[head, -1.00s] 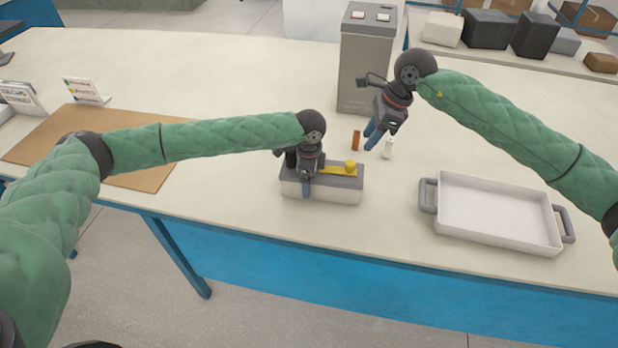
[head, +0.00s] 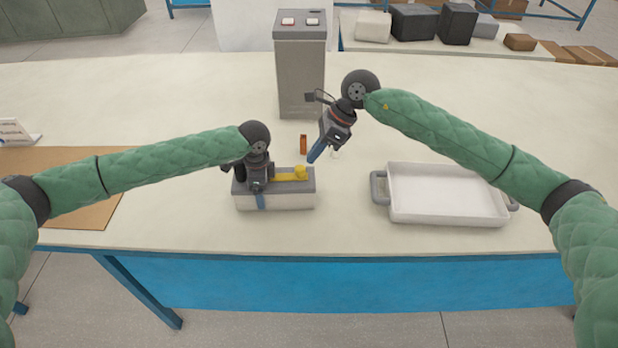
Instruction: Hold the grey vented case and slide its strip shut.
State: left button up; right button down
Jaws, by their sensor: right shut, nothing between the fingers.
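The grey vented case (head: 288,201) is a low box with a pale body and a darker grey top, near the table's front edge. A yellow strip (head: 288,177) with a round yellow knob (head: 301,172) lies along its top, the knob toward the right. My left gripper (head: 260,200) is over the left part of the case, with a blue finger down against its front face. Its other finger is hidden, so I cannot tell how tightly it grips. My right gripper (head: 313,157) is shut and empty, its blue fingertips just above and right of the knob.
An orange-brown battery (head: 303,143) stands behind the case. A small white one (head: 335,154) is partly hidden by my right gripper. A white tray (head: 445,195) with grey handles is on the right. A tall grey box (head: 300,75) with two buttons stands behind. A brown mat (head: 85,212) lies left.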

jog(key=s+d+f+m+t+y, duration=0.35)
jog(key=d+m+y, duration=0.25)
jog(key=m, duration=0.4)
jog(key=s+d+f+m+t+y, duration=0.2)
jog(key=d+f+m+y, duration=0.35)
jog(key=m, duration=0.35)
jog(key=shift+w+d+x, duration=0.1)
jog(key=shift+w+x, duration=0.35)
jog(key=shift+x, duration=1.55)
jog(key=shift+w+d+x, duration=0.1)
jog(key=shift+w+x, duration=0.3)
jog(key=shift+x, duration=1.6)
jog(key=shift+w+d+x, duration=0.1)
jog(key=shift+w+x, duration=0.35)
jog(key=shift+x, duration=1.55)
